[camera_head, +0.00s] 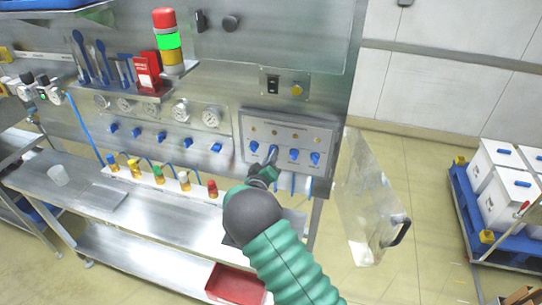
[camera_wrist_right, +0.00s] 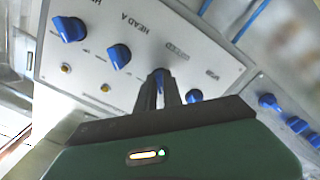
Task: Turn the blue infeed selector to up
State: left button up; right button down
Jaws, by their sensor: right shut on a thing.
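The control panel (camera_head: 288,135) is a pale plate on the steel back wall, with a row of blue selector knobs along it. My right gripper (camera_head: 268,165) reaches up to the panel, and its jaws are shut on the second blue knob from the left (camera_head: 272,151). In the right wrist view the fingers (camera_wrist_right: 159,88) close around that blue knob (camera_wrist_right: 160,74), whose tip shows between them. The label beside it is too blurred to read surely; the knob's pointing direction is partly hidden by the fingers. My left gripper is not in view.
Close by are other blue knobs (camera_head: 294,154), (camera_head: 315,158), (camera_wrist_right: 119,56). A clear guard door with a black handle (camera_head: 365,205) stands open at the right. Colour-capped valves (camera_head: 185,181) and a red bin (camera_head: 235,284) lie left and below.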

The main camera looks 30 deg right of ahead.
jog(key=shift+w+d+r, duration=0.1)
jog(key=shift+w+r, duration=0.1)
jog(key=shift+r, duration=0.55)
jog(key=c, duration=1.8)
grip_release()
jog(key=o, duration=0.3)
jog(key=shift+s, duration=0.1)
jog(key=shift+f, duration=0.3)
